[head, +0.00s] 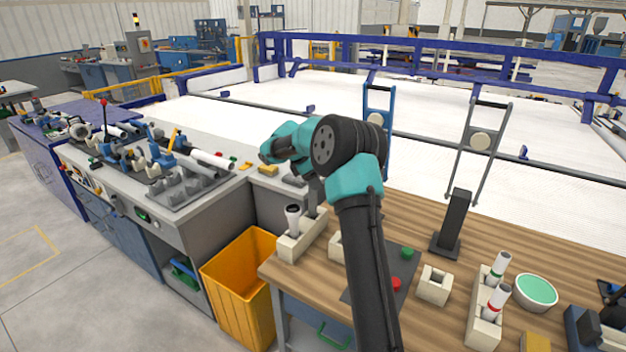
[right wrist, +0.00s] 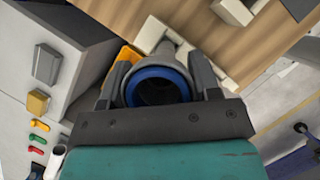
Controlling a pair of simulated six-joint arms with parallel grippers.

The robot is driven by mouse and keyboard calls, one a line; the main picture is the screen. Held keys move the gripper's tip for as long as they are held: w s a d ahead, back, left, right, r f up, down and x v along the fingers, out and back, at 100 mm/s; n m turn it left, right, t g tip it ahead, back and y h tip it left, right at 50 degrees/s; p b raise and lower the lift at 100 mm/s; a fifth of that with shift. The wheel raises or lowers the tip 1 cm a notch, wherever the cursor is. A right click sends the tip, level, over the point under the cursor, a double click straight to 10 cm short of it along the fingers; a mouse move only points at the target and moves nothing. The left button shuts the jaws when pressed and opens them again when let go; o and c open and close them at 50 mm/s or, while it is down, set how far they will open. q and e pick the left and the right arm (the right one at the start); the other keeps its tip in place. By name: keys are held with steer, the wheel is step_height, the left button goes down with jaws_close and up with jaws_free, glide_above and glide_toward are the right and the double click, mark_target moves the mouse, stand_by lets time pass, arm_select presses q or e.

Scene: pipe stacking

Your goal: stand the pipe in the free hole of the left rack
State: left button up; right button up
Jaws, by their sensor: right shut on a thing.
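My right gripper (head: 315,196) is low over the far part of this rack. In the right wrist view, my right gripper (right wrist: 160,82) is shut on a pipe with a blue ring (right wrist: 158,74) around its open end. Its lower part reaches toward the cream rack (right wrist: 150,33). My left gripper is not in view.
A right rack (head: 484,328) holds a green-ringed pipe (head: 498,268) and a red-ringed pipe (head: 495,300). A small cream block (head: 434,286), a green bowl (head: 536,291) and a black stand (head: 453,225) share the table. An orange bin (head: 238,275) stands beside the table's left edge.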

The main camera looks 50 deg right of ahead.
mark_target(313, 196)
steer(key=shift+f, duration=3.65)
steer(key=o, duration=1.3)
steer(key=shift+r, duration=0.1)
steer(key=v, duration=1.7)
steer(key=shift+a+r, duration=0.1)
